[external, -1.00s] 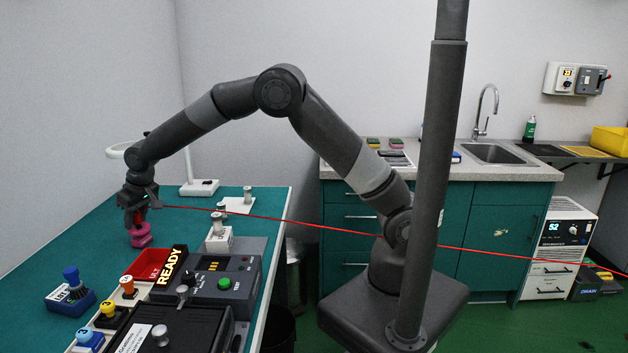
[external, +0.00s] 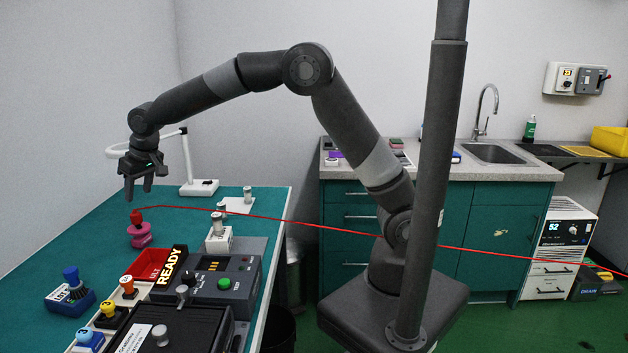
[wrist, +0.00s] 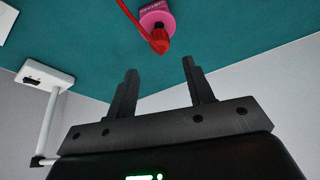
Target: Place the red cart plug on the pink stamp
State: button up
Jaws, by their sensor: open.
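The red cart plug (external: 137,216) sits upright on top of the pink stamp (external: 141,238) on the teal bench. Its red cable (external: 250,213) runs off to the right. In the wrist view the red plug (wrist: 159,41) overlaps the pink stamp (wrist: 157,14), whose round pink body shows around it. My gripper (external: 139,196) is open and empty, above the plug and apart from it. In the wrist view its two fingers (wrist: 160,80) are spread with nothing between them.
Several other stamps, one blue (external: 71,282), are at the front left. A white lamp (external: 197,187) stands behind.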

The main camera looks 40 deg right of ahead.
jog(key=s+d+r+m, duration=0.1)
jog(key=s+d+r, duration=0.25)
jog(key=d, duration=0.65)
jog(key=s+d+r+m, duration=0.15)
jog(key=d+r, duration=0.25)
jog(key=d, duration=0.6)
jog(key=s+d+r, duration=0.4)
jog(key=d, duration=0.5)
jog(key=s+d+f+m+h, duration=0.1)
jog(key=s+d+f, duration=0.1)
jog(key=s+d, duration=0.6)
jog(key=s+d+f+m+t+h, duration=0.1)
jog(key=s+d+f+m, duration=0.1)
jog(key=s+d, duration=0.6)
jog(key=s, duration=0.3)
jog(key=shift+s+f+t, duration=0.3)
jog(key=shift+s, duration=0.1)
jog(key=shift+d, duration=0.1)
